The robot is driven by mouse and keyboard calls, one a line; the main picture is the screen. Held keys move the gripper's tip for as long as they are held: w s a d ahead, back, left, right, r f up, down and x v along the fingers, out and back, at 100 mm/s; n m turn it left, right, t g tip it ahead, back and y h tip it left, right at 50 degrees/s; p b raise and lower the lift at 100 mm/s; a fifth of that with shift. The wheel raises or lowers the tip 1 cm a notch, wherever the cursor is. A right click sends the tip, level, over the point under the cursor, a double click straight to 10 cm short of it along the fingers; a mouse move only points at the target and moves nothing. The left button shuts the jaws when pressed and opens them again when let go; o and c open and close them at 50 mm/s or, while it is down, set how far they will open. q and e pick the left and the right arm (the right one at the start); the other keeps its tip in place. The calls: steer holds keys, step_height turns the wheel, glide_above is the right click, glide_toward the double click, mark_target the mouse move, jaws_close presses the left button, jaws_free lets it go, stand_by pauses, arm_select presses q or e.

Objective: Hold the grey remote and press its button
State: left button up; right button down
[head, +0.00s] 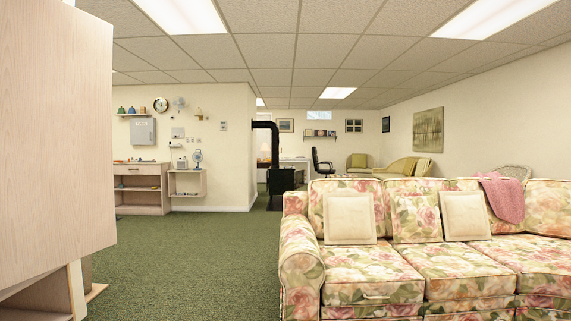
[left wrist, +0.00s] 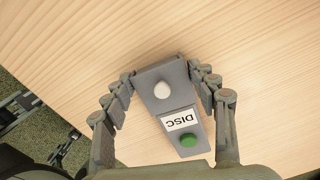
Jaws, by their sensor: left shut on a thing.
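The grey remote (left wrist: 173,75) shows in the left wrist view. It has a white round button, a white label reading DISC upside down, and a green round button (left wrist: 188,140) nearer my wrist. My left gripper (left wrist: 165,82) is shut on the remote, with one finger along each side. Both buttons are uncovered. A light wood surface lies behind the remote; I cannot tell whether the remote touches it. Neither gripper nor the remote shows in the head view.
A large pale wood panel (head: 55,130) fills the left of the head view. A floral sofa (head: 375,285) with cushions stands at the right. Green carpet (head: 190,265) lies open between them. A shelf unit (head: 142,185) stands by the far wall.

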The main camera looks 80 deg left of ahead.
arm_select(q)
steer(key=shift+s+f, duration=0.1)
steer(key=o, duration=1.4)
step_height(320, 180, up, 12)
steer(key=shift+r, duration=0.1)
arm_select(e)
steer(key=shift+d, duration=0.1)
